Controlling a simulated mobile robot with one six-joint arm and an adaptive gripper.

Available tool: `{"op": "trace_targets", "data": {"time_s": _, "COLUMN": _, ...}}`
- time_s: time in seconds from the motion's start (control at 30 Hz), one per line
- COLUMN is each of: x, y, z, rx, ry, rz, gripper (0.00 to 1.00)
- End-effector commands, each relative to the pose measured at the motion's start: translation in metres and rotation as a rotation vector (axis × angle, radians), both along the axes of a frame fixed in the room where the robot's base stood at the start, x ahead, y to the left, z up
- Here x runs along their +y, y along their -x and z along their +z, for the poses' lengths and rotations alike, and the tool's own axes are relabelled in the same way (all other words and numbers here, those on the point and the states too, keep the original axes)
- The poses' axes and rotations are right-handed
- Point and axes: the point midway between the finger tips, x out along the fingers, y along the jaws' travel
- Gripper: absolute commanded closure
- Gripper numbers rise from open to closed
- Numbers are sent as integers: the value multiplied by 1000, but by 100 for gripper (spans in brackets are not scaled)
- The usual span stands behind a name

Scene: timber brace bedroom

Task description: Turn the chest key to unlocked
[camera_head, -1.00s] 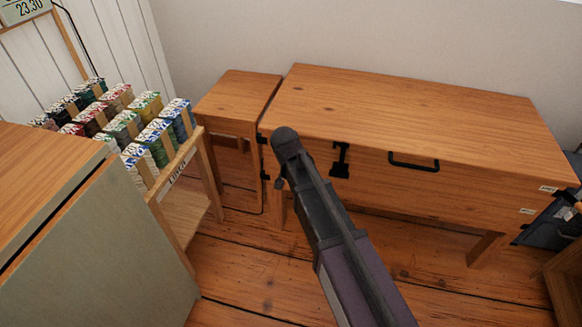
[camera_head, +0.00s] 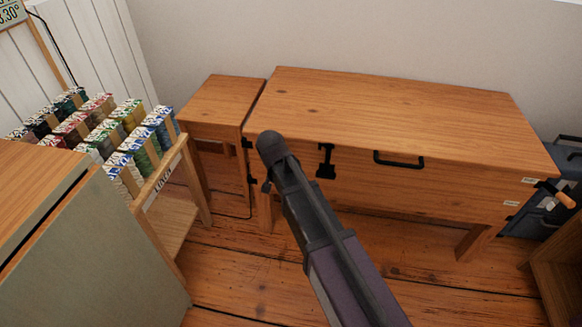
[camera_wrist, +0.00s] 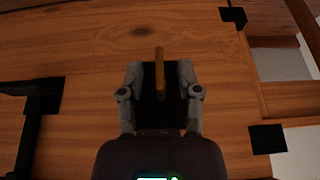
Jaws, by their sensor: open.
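The wooden chest (camera_head: 400,115) stands against the wall in the head view, with its lid down. In the wrist view, a narrow brass-coloured key (camera_wrist: 160,72) stands out in front of a dark plate on the chest's wooden front (camera_wrist: 75,55). My gripper (camera_wrist: 160,72) is open, with one grey finger on each side of the key. The fingers show no clear contact with it, and how deep the key sits between them is hard to tell.
A black latch (camera_head: 325,160) and a black handle (camera_head: 398,158) are on the chest's front. A wooden-handled item (camera_head: 563,198) shows at the chest's right end.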

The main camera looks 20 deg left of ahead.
Motion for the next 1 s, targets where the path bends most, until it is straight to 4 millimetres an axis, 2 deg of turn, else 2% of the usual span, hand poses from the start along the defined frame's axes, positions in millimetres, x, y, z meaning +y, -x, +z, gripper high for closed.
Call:
{"op": "trace_targets", "data": {"time_s": 0.37, "x": 3, "y": 0, "z": -1, "rx": -18, "ry": 114, "rz": 1, "gripper": 56}}
{"op": "trace_targets", "data": {"time_s": 1.0, "x": 6, "y": 0, "z": -4, "rx": -86, "ry": 522, "rz": 1, "gripper": 56}}
